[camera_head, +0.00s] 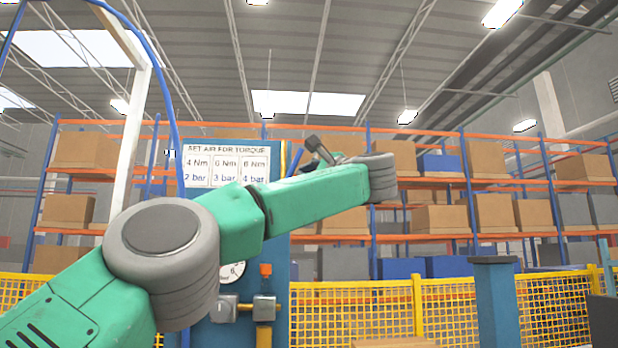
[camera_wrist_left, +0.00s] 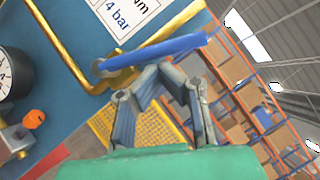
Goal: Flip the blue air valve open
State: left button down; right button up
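The blue air valve shows in the left wrist view as a long blue lever (camera_wrist_left: 165,52) on a gold pipe. The lever runs from its pivot at the left up to the right, across the pipe. My left gripper (camera_wrist_left: 159,70) is just below the lever's middle, with its grey fingertips drawn together. I see nothing between the tips, and I cannot tell whether they touch the lever. In the head view the left gripper (camera_head: 317,150) is small and dark beside the blue panel (camera_head: 277,268); my green arm hides much of the panel. My right gripper is not in view.
A torque sign (camera_head: 226,168) sits at the panel's top. A pressure gauge (camera_head: 232,271) and an orange-knobbed fitting (camera_head: 265,285) are lower down, partly behind my arm. A yellow mesh fence (camera_head: 385,312) and box-filled racks (camera_head: 497,212) stand behind. A blue post (camera_head: 496,300) stands at right.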

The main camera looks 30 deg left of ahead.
aim_at(295, 160)
pick_arm(q)
jog(key=shift+s+a+r+n+g, duration=0.15)
jog(key=shift+s+a+r+n, duration=0.1)
jog(key=shift+s+r+n, duration=0.25)
jog(key=shift+s+a+r+n+g, duration=0.15)
jog(key=shift+s+a+r+n, duration=0.15)
jog(key=shift+r, duration=0.3)
jog(key=shift+s+a+r, duration=0.1)
jog(key=shift+s, duration=0.05)
jog(key=shift+a+b, duration=0.15)
jog(key=shift+b, duration=0.15)
dwell(0.6)
